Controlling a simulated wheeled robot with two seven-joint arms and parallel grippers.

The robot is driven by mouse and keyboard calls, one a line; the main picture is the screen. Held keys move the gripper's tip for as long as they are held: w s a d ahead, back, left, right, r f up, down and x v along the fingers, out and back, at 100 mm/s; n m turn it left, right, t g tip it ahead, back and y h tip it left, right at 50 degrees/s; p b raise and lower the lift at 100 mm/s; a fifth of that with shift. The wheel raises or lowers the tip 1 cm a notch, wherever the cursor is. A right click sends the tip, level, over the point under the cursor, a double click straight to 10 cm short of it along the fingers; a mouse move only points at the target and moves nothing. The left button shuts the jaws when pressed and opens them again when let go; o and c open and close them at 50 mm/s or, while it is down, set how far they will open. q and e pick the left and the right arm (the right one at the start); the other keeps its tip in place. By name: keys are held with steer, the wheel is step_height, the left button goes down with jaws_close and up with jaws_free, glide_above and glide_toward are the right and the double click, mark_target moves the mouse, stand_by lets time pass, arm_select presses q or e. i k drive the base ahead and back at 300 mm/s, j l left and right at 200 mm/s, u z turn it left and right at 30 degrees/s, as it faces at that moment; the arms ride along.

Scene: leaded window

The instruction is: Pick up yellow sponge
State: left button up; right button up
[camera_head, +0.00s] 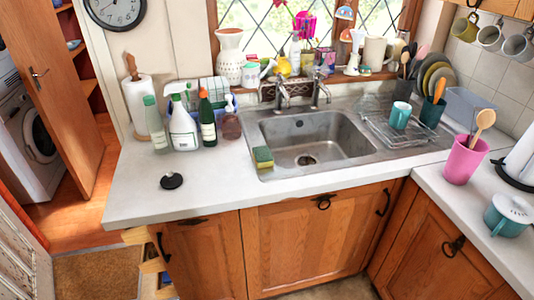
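The yellow sponge (263,157) has a yellow body with a green side. It rests at the left front rim of the steel sink (318,138), near the counter's front edge. Neither of my grippers shows in the head view, and nothing touches the sponge except the surface under it.
Left of the sponge are bottles, including a white spray bottle (183,128) and a dark green bottle (207,118). A black round disc (172,181) lies on the white counter (215,185). A pink cup (463,160) stands on the right counter. The counter around the sponge's left is clear.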

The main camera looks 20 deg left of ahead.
mark_target(263, 157)
steer(key=l+u, duration=0.1)
steer(key=l, duration=1.45)
